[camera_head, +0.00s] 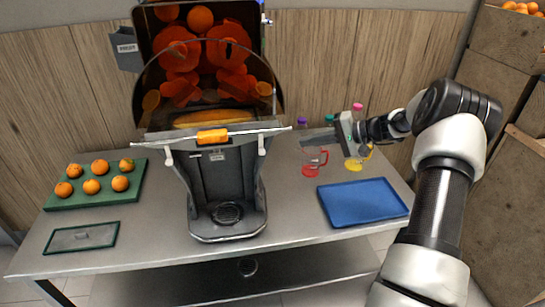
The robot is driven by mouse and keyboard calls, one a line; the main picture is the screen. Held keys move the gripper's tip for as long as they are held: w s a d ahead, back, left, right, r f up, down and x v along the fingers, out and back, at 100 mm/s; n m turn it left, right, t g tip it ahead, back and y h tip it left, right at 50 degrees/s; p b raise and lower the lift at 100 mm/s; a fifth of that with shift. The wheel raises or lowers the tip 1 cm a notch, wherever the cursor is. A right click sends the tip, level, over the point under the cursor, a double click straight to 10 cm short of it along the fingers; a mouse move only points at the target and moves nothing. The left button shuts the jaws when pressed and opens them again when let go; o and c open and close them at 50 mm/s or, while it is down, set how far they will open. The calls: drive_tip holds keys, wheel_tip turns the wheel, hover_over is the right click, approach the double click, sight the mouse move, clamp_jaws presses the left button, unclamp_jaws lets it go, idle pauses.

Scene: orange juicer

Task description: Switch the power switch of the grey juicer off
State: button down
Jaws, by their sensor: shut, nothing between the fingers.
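The grey juicer (225,180) stands at the middle of the table, with a dark rounded top holding oranges behind an orange-tinted cover and an orange handle (212,136) across its front. I cannot make out its power switch; the right side of the juicer is turned away from this view. My gripper (306,141) is shut and empty. It points left from the right side of the picture, its fingertips a little right of the juicer's right side bracket, apparently apart from it. It overlaps the jugs in the picture.
Jugs with red (313,168) and yellow (354,163) contents stand behind a blue tray (362,203) on the table's right. A green tray (60,200) with several oranges and a small dark tray (82,237) lie left. Wooden crates (505,200) stand far right.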

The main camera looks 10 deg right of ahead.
drive_tip(key=shift+w+d+f, duration=0.1)
drive_tip(key=shift+f, duration=0.05)
drive_tip(key=x, duration=1.4)
drive_tip(key=shift+b, duration=0.3)
drive_tip(key=b, duration=0.1)
drive_tip(key=y+b, duration=0.1)
drive_tip(key=b, duration=0.1)
drive_tip(key=shift+w+a+f+t, duration=0.1)
drive_tip(key=shift+a+f+t, duration=0.05)
drive_tip(key=shift+a+t, duration=0.2)
